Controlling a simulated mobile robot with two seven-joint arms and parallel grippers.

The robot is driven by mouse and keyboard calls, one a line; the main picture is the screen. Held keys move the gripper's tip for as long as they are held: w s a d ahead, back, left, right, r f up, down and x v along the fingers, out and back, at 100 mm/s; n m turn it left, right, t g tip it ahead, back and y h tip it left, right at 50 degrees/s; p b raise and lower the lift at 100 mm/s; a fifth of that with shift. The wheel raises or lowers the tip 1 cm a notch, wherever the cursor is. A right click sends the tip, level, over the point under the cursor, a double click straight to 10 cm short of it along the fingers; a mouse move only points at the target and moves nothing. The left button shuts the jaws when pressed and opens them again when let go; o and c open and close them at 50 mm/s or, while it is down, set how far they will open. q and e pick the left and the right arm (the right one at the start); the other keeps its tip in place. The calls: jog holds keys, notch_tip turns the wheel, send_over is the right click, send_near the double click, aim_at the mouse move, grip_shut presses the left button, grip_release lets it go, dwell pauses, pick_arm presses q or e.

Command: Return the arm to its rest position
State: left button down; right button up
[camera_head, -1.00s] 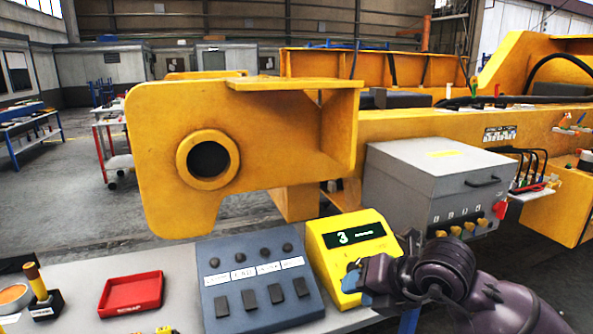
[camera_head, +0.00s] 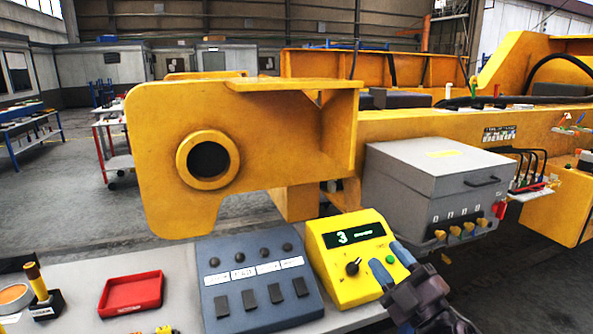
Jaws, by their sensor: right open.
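My right gripper (camera_head: 391,264) is at the lower right of the head view, with its blue-grey fingertips apart and nothing seen between them. It is in front of the right side of the yellow control box (camera_head: 340,290), which has a lit display reading 3, a black knob (camera_head: 353,267) and a green button (camera_head: 390,259). The fingertips overlap the box's right edge in the picture; I cannot tell whether they touch it. My left gripper is out of view.
A grey-blue panel (camera_head: 232,310) with several switches sits left of the yellow box. A grey cabinet (camera_head: 420,185) and large yellow casting (camera_head: 270,130) stand behind.

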jog(key=s+d+f+m+g+h, duration=0.1)
jog(key=s+d+f+m+h, duration=0.1)
jog(key=d+f+m+h, duration=0.5)
jog(key=s+d+f+m+g+h, duration=0.1)
jog(key=s+f+m+g+h, duration=0.3)
jog(key=f, duration=0.7)
jog(key=s+d+f+m+g, duration=0.1)
jog(key=s+f+m, duration=0.2)
jog(key=s+f, duration=0.5)
jog(key=s+d+f+m+g+h, duration=0.1)
jog(key=s+d+f+m+g, duration=0.1)
jog(key=s+f, duration=0.6)
jog(key=shift+s+d+f+m, duration=0.15)
jog(key=shift+d+f+m, duration=0.15)
jog(key=shift+f+m, duration=0.45)
grip_shut()
dwell(0.4)
